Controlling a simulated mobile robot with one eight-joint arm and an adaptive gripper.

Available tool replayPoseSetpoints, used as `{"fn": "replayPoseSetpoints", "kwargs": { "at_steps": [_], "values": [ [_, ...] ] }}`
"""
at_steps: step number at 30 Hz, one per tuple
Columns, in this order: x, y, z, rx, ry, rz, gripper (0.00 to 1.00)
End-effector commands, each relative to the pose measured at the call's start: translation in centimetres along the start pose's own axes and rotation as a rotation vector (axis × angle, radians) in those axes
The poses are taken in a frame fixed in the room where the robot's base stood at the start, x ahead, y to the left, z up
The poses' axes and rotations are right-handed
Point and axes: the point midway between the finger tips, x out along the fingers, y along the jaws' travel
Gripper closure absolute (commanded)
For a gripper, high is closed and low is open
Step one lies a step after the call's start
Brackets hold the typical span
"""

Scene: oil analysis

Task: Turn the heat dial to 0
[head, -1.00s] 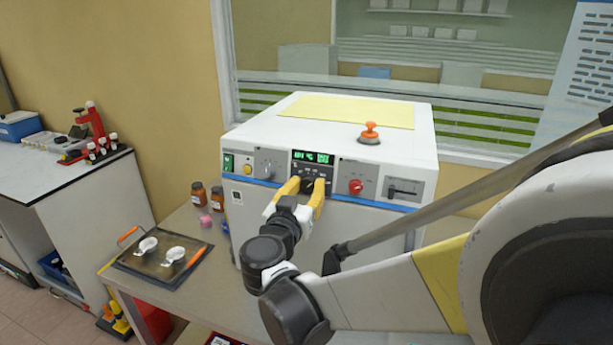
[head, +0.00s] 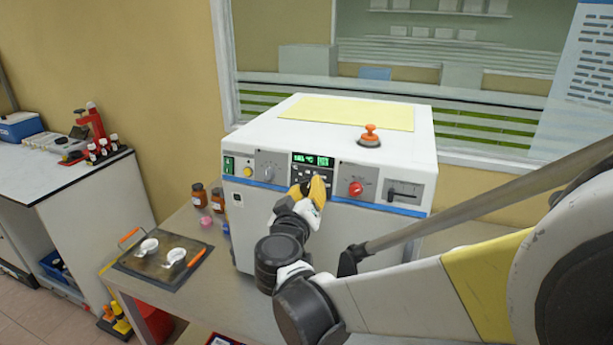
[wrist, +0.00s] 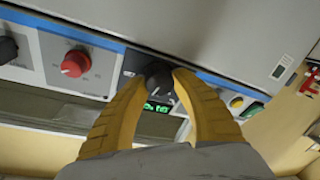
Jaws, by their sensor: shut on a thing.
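The white heating unit (head: 250,215) has a control panel with a lit green display (head: 313,159) near its middle. A black dial (wrist: 158,75) sits beside that display (wrist: 157,107) in the wrist view. My gripper (wrist: 158,80) is shut on this dial, one yellow finger on each side. In the head view my gripper (head: 309,190) is at the panel just below the display and hides the dial. I cannot read the dial's setting.
A red knob (head: 355,188) is right of my gripper, and a grey knob (head: 266,172) is left of it. A tray (head: 140,270) with two white cups and brown bottles (head: 199,195) are at left.

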Motion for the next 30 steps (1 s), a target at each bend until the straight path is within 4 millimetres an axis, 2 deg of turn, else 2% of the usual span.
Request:
{"fn": "replayPoseSetpoints", "kwargs": {
  "at_steps": [30],
  "values": [
    [0.04,-0.12,-0.08,-0.939,-0.05,-0.203,0.98]
  ]
}}
